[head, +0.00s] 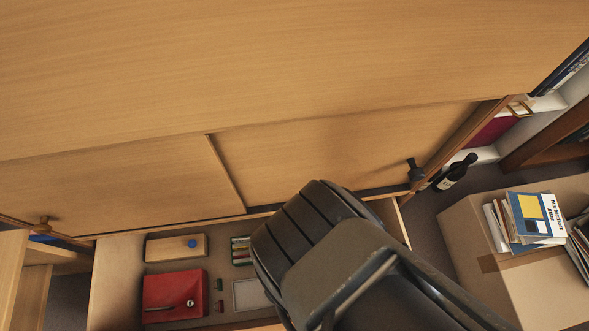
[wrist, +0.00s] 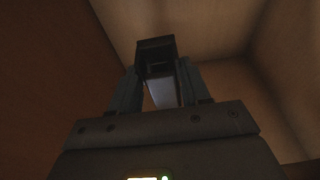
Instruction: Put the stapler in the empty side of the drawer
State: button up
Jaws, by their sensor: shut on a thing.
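My gripper (wrist: 160,80) shows in the wrist view, its two fingers closed on a dark stapler (wrist: 155,47). The stapler's far end points up in that picture, between plain wooden walls that meet in corners. The open drawer (head: 112,275) lies at the bottom of the head view. My arm covers much of its right part, so gripper and stapler are hidden there. A small bare part of the drawer shows at its right end. I cannot tell whether the stapler touches the drawer floor.
The wooden cabinet front (head: 330,150) rises behind. A cardboard box (head: 530,285) with books (head: 527,218) and a dark bottle (head: 455,173) stand at right.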

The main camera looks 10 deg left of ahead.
jog(key=b+x, duration=0.2)
jog(key=a+b+x, duration=0.1)
jog(key=x, duration=0.1)
jog(key=shift+s+f+b, duration=0.15)
jog(key=shift+f+b, duration=0.2)
jog(key=shift+f, duration=0.15)
jog(key=shift+s+a+f+b+x, duration=0.15)
jog(key=shift+a+b+x, duration=0.2)
jog(key=shift+b+x, duration=0.95)
jog(key=shift+s+a+f+b+x, duration=0.15)
jog(key=shift+a+b+x, duration=0.4)
jog(key=shift+x, duration=1.35)
jog(key=shift+s+a+b+x, duration=0.1)
jog(key=shift+a+b+x, duration=0.1)
jog(key=shift+b+x, duration=1.2)
jog(key=shift+d+f, duration=0.1)
jog(key=shift+f, duration=0.15)
jog(key=shift+f, duration=0.15)
jog(key=o, duration=1.2)
jog(key=p+v, duration=0.7)
jog(key=v, duration=0.5)
jog(key=shift+s, duration=0.1)
